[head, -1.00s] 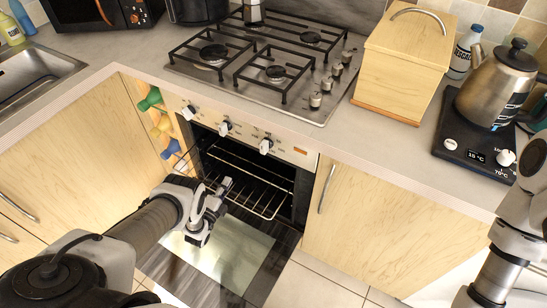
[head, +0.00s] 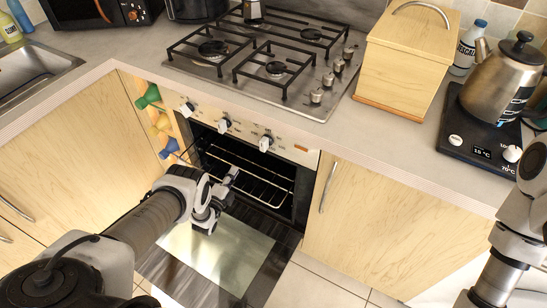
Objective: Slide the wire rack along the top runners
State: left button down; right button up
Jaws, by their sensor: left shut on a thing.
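The wire rack (head: 262,190) sits inside the open oven (head: 287,200), with its front part showing near the oven mouth. Its back part is lost in the dark cavity. My left gripper (head: 229,182) is at the rack's front left part, shut on the rack. The gripper hides the part of the rack it holds. The top runners are too dark to make out. My right arm shows at the right edge, but its gripper is out of view.
The oven door (head: 215,255) hangs open below my left gripper. Cabinet doors flank the oven, the right one with a handle (head: 328,187). Above are oven knobs (head: 225,125) and the hob (head: 270,60).

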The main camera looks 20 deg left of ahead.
aim_at(246, 157)
pick_arm(q)
jog(key=shift+w+d+b, duration=0.1)
jog(key=shift+w+b, duration=0.4)
jog(key=shift+w, duration=0.45)
jog(key=shift+w+r, duration=0.1)
jog(key=shift+w+d+b, duration=0.2)
jog(key=shift+w+b, duration=0.85)
jog(key=shift+w, duration=0.2)
jog(key=shift+w+d+b, duration=0.15)
jog(key=shift+w+b, duration=0.85)
jog(key=shift+w, duration=0.25)
jog(key=shift+w+d+b, duration=0.1)
jog(key=shift+w+b, duration=0.35)
jog(key=shift+w, duration=0.3)
